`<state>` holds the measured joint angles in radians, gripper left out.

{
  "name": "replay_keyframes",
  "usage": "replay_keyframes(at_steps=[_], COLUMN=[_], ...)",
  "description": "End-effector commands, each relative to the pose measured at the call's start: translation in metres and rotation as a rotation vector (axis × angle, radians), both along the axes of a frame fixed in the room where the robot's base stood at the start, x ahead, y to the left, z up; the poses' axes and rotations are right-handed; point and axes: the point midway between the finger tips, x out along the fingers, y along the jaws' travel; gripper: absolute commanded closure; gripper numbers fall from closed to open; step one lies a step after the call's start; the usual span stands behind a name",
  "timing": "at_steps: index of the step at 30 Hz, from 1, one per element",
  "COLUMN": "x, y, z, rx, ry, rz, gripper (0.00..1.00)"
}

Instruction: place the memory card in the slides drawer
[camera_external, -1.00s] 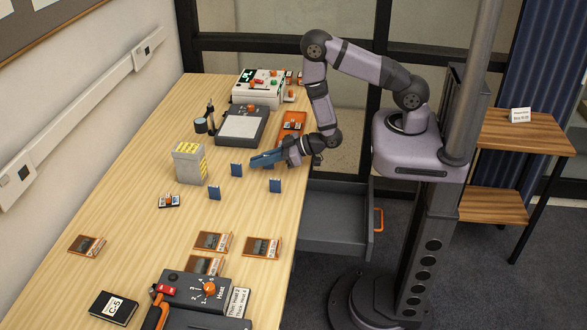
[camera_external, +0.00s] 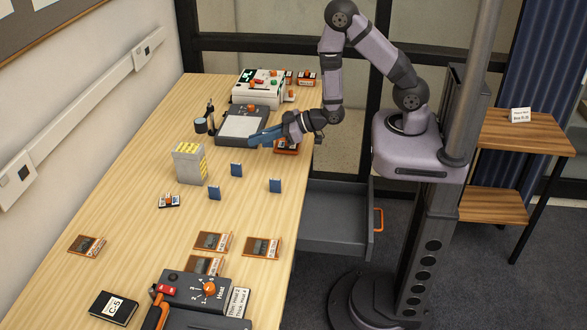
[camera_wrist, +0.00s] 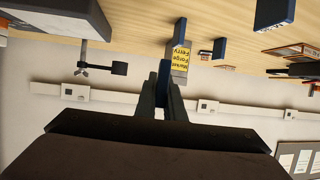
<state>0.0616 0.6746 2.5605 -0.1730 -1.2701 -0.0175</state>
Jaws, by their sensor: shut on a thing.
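My gripper (camera_external: 256,138) is raised over the far part of the table, in front of the grey device with a pale panel. In the wrist view its dark fingers (camera_wrist: 165,75) are shut on a small blue card (camera_wrist: 165,67), mostly hidden between them. Three similar blue cards stand upright on the table (camera_external: 236,169), (camera_external: 214,192), (camera_external: 275,185). A grey drawer (camera_external: 335,232) with an orange handle (camera_external: 378,219) stands pulled out below the table's right edge. No label on it is readable, and it looks empty where its inside shows.
A grey box with yellow labels (camera_external: 189,163) stands left of the cards. An orange tray (camera_external: 291,146) is partly hidden by my gripper. The grey device (camera_external: 243,125) lies beyond. Several brown-and-orange items (camera_external: 212,241) and a dark dial box (camera_external: 197,287) occupy the near table.

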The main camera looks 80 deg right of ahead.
Motion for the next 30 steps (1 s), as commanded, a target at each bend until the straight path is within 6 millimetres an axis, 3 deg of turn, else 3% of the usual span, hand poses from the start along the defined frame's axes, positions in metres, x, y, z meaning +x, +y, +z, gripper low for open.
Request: replay_keyframes(at_steps=[5, 8, 14, 21, 26, 30], x=[-0.003, -0.006, -0.016, -0.049, -0.074, -0.093], y=[0.013, 0.032, 0.088, 0.149, 0.164, 0.158], z=[-0.003, -0.003, 0.003, 0.006, 0.003, -0.003], rx=[0.001, 0.0, -0.001, -0.002, -0.002, -0.001], ry=[0.001, 0.0, -0.004, -0.002, -0.001, 0.0], rz=[0.047, 0.129, 0.383, 0.738, 0.936, 1.075], gripper=[1.0, 1.0, 1.0, 1.0, 1.0, 1.0])
